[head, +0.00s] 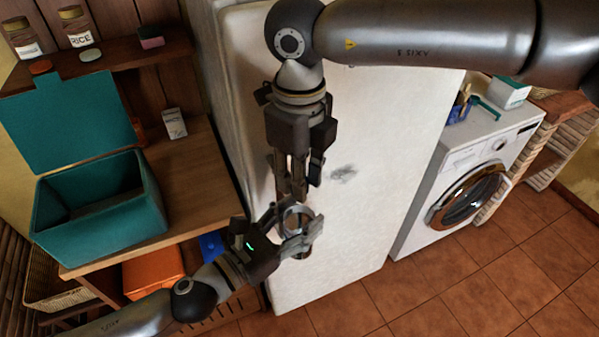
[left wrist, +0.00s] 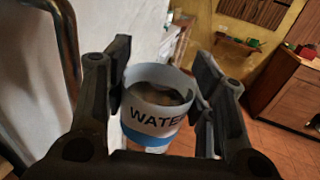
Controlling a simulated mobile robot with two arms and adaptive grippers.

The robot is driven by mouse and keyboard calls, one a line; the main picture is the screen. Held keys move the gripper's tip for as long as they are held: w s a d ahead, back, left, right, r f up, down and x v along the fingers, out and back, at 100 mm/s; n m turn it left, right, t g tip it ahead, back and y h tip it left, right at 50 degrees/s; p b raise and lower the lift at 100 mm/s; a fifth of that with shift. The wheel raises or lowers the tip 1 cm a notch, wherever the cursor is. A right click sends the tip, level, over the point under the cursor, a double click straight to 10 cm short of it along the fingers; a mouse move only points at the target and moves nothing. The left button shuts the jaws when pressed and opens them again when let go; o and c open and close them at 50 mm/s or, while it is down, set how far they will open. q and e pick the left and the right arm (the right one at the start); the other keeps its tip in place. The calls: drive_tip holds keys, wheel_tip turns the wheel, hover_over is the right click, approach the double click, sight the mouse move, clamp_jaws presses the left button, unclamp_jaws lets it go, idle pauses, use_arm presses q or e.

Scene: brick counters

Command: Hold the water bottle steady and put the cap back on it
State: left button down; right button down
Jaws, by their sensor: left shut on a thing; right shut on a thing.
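The water bottle (left wrist: 153,118) is whitish with a blue band and dark lettering reading "WATE". In the left wrist view its round mouth is open, with no cap on it. It also shows in the head view (head: 297,217). My left gripper (head: 300,229) is shut around the bottle from its sides. My right gripper (head: 298,186) points down, just above the bottle, apart from its mouth as far as I can tell. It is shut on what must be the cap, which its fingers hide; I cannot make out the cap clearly.
A white fridge (head: 375,175) stands right behind both grippers. A teal open box (head: 150,205) stands on a wooden counter (head: 207,165) at left. A shelf with jars (head: 75,28) is above. A washing machine (head: 425,205) is at right. Tiled floor (head: 430,290) is clear in front.

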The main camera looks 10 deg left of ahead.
drive_tip(key=shift+m, duration=1.1)
drive_tip(key=c, duration=1.1)
unclamp_jaws()
wheel_tip(320, 180, up, 12)
drive_tip(key=shift+w, duration=0.1)
